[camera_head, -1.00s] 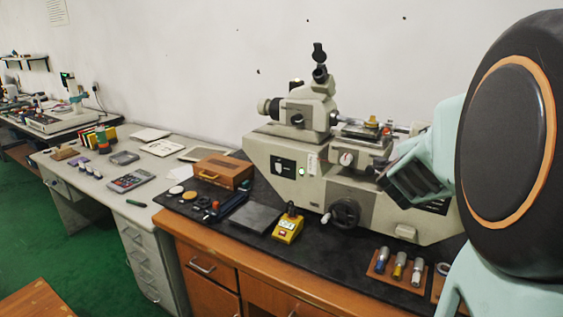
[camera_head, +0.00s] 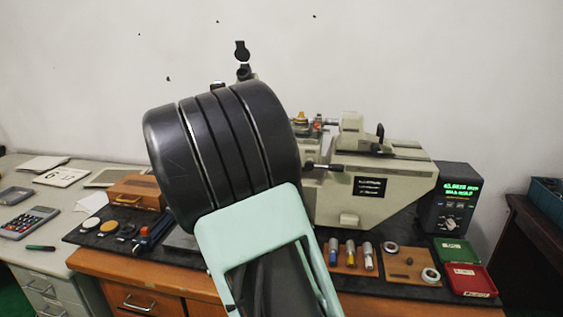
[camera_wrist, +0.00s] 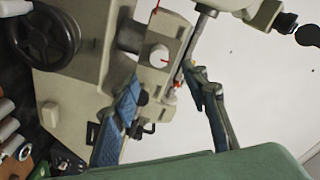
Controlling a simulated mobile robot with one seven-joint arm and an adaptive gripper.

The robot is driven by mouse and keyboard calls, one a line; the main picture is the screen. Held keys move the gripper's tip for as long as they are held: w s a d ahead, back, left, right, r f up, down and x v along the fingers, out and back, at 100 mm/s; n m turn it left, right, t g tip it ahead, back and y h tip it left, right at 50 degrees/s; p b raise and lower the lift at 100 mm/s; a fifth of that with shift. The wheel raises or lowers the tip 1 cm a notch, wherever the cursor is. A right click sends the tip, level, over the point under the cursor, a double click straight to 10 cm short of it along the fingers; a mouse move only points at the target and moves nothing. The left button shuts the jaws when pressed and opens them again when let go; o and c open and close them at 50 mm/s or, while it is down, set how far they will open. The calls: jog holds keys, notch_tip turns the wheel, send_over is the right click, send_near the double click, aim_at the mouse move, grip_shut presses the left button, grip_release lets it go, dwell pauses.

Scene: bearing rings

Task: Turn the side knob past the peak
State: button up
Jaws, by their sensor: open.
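The measuring machine (camera_head: 350,200) is a pale grey bench instrument, its left half hidden behind my arm in the head view. In the wrist view my gripper (camera_wrist: 160,82) is open, with blue-padded fingers on either side of the machine's stage area. A small black knob (camera_wrist: 142,98) shows beside the left finger. A white round knob (camera_wrist: 159,54) lies beyond the fingertips, and a black handwheel (camera_wrist: 45,38) is at the upper left. I cannot tell which is the side knob, or whether a finger touches anything. My gripper is hidden in the head view.
A digital readout box (camera_head: 447,205) with lit green digits stands at the machine's right. Green and red trays (camera_head: 470,282), a wooden ring board (camera_head: 405,262) and several small cylinders line the front of the black mat. A wooden box (camera_head: 135,190) is at the left.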

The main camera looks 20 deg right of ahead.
jog(key=p+x, duration=0.1)
jog(key=x, duration=0.7)
jog(key=shift+w+d, duration=0.25)
jog(key=shift+c, duration=0.6)
grip_shut()
